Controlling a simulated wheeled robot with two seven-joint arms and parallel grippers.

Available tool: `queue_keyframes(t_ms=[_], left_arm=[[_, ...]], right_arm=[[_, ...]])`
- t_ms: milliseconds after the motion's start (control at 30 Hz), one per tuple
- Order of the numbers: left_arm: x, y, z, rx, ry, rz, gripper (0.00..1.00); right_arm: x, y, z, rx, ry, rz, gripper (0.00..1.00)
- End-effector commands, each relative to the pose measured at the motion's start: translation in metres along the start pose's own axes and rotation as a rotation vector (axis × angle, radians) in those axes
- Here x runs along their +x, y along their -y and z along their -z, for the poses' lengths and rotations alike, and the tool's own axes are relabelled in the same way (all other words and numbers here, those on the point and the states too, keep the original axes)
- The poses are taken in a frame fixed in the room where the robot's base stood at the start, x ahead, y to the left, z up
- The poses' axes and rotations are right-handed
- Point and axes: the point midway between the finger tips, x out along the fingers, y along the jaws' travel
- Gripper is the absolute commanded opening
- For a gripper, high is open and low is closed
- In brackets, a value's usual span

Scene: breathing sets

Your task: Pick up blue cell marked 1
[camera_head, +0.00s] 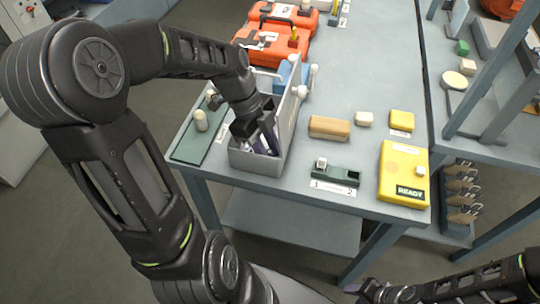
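My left gripper (262,138) reaches down into an open grey bin (256,165) near the table's front left. Its dark fingers hide much of the bin's inside, and I cannot tell whether they hold anything. Dark bluish shapes show beside the fingers, too small to identify. I cannot make out a blue cell marked 1. A dark green holder (337,175) labelled 1 and 2 stands right of the bin, with a pale block (321,162) at its 1 end and a dark opening at its 2 end. My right gripper (368,291) is low at the bottom edge, its fingers unclear.
A yellow box (404,173) reading READY stands at the front right. A tan block (329,127), a cream block (364,118) and a small yellow block (402,120) lie behind the holder. Orange cases (272,43) stand at the back; a green mat (190,150) is at left.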

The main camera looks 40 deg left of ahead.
Motion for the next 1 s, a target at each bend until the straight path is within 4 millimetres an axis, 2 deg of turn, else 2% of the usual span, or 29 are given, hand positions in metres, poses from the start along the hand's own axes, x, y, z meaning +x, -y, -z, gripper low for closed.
queue_keyframes(t_ms=[200, 533, 1000], left_arm=[[-0.0003, 0.0001, 0.0, 0.0, 0.0, 0.0, 0.28], [-0.0004, 0.0001, 0.0, 0.0, 0.0, 0.0, 0.01], [-0.0006, 0.0003, 0.0001, 0.0, 0.0, 0.0, 0.0]], right_arm=[[0.0, 0.0, 0.0, 0.0, 0.0, 0.0, 0.36], [0.0, 0.0, 0.0, 0.0, 0.0, 0.0, 0.36], [0.0002, -0.0001, 0.0, 0.0, 0.0, 0.0, 0.36]])
